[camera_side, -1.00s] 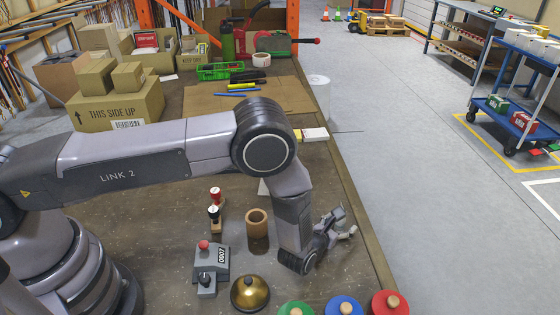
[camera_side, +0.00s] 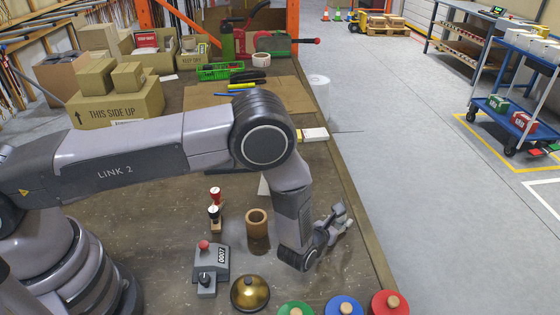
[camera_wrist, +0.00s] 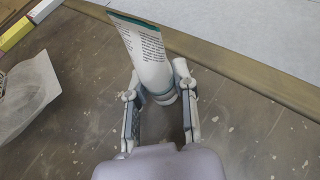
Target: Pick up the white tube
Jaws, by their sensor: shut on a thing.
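The white tube (camera_wrist: 148,58) shows in the wrist view, with dark print on its body and a teal stripe near its flat end, at the top of the picture. Its narrower cap end lies between the fingertips of my gripper (camera_wrist: 161,98), which is shut on it. In the side view my gripper (camera_side: 340,219) is over the right part of the table, near its edge. I cannot clearly make out the tube there; the fingers and wrist largely hide it.
Red, blue and green round lids with wooden knobs, such as the blue one (camera_side: 344,306), stand at the front edge. A pale translucent piece (camera_wrist: 26,95) lies left in the wrist view.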

